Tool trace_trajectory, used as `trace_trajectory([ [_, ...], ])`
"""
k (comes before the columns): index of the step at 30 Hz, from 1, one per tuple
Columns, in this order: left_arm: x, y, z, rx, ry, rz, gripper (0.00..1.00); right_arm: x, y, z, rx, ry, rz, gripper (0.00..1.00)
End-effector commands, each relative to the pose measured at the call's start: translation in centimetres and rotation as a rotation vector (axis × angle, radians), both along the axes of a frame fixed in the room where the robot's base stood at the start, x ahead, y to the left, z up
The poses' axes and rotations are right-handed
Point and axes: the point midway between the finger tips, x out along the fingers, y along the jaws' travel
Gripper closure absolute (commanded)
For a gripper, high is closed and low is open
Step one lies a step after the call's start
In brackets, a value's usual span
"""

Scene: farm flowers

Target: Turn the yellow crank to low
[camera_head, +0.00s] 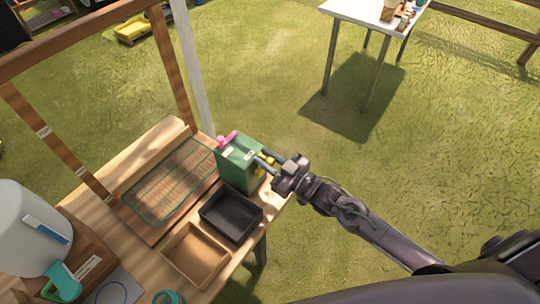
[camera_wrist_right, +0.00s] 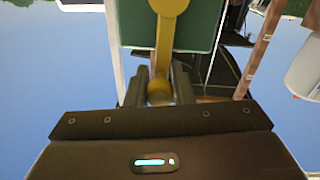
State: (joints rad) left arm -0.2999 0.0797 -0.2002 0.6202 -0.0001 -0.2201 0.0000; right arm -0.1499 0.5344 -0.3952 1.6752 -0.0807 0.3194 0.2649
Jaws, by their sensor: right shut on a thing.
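The yellow crank (camera_head: 264,164) is on the right side of a green box (camera_head: 238,158) on the wooden table. In the right wrist view the crank (camera_wrist_right: 165,40) runs down from the green box face (camera_wrist_right: 200,25) to a round yellow knob (camera_wrist_right: 160,91). My right gripper (camera_head: 265,165) reaches in from the right in the head view. In the right wrist view its fingers (camera_wrist_right: 160,88) are on both sides of the knob and shut on it. The fingers partly hide the crank in the head view. My left gripper is not in view.
A black tray (camera_head: 230,215) and a tan tray (camera_head: 196,254) sit in front of the green box. A pink part (camera_head: 227,138) is on the box's top. A wire grid (camera_head: 172,182) lies left. A white table (camera_head: 375,14) stands far off on open grass.

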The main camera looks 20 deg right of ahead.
Motion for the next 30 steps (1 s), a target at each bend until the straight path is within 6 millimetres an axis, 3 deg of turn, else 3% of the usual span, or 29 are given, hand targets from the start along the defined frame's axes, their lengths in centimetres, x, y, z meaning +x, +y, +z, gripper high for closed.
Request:
trace_trajectory([
  [11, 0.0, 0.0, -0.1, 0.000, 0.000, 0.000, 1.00, -0.2, 0.2, -0.1, -0.036, -0.027, -0.001, 1.00],
  [12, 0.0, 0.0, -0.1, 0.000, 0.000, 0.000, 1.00, -0.2, 0.2, -0.1, -0.036, -0.027, -0.001, 0.73],
  [16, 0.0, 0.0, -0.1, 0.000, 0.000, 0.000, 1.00, -0.2, 0.2, 0.0, -0.036, -0.026, -0.001, 0.58],
  [25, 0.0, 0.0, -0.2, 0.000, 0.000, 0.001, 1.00, -0.4, 0.1, -0.1, -0.034, -0.025, -0.001, 0.58],
  [30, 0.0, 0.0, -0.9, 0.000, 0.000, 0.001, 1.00, -2.1, -1.0, -0.5, -0.037, -0.023, 0.000, 0.58],
])
